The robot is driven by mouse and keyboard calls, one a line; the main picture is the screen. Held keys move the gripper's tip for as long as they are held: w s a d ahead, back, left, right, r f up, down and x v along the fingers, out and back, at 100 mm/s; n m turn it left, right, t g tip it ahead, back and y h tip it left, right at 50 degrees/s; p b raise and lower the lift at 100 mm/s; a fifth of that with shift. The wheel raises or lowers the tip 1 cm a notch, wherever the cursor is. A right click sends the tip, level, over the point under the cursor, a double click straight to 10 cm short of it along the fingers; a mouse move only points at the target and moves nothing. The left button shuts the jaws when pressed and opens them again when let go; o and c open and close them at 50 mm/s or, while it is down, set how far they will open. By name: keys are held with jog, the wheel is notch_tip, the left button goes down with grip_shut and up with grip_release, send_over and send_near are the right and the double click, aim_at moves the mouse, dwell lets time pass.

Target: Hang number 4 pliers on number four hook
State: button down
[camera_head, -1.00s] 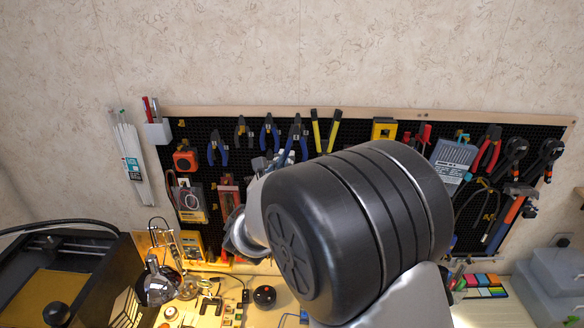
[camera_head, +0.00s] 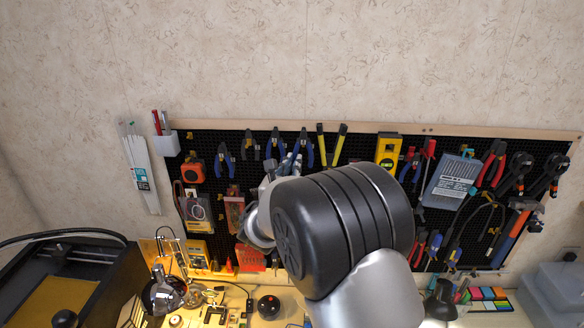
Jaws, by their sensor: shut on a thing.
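Several pliers hang in a row along the top of the black pegboard (camera_head: 365,152). From the left are blue-handled pliers (camera_head: 224,160), dark pliers (camera_head: 250,146), blue-handled pliers (camera_head: 275,144), and a fourth pair with blue handles (camera_head: 304,146). My gripper (camera_head: 290,163) is at the fourth pair, against the upper middle of the board. It is shut on these pliers, though its fingertips are small and partly hidden by my wrist. No hook numbers are readable. The fourth pair's hook is too small to make out, so I cannot tell whether the pliers rest on it.
Yellow-handled pliers (camera_head: 331,142) hang just right of my gripper. A yellow meter (camera_head: 388,150) and a drill-bit case (camera_head: 453,181) are further right. An orange tape measure (camera_head: 194,171) hangs left. My arm covers the board's lower middle. A cluttered bench lies below.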

jog(key=shift+w+p, duration=0.6)
jog(key=shift+w, duration=1)
jog(key=shift+w+f+b, duration=0.35)
jog(key=shift+f+b, duration=0.25)
jog(key=shift+b, duration=0.5)
jog(key=c, duration=1.6)
grip_release()
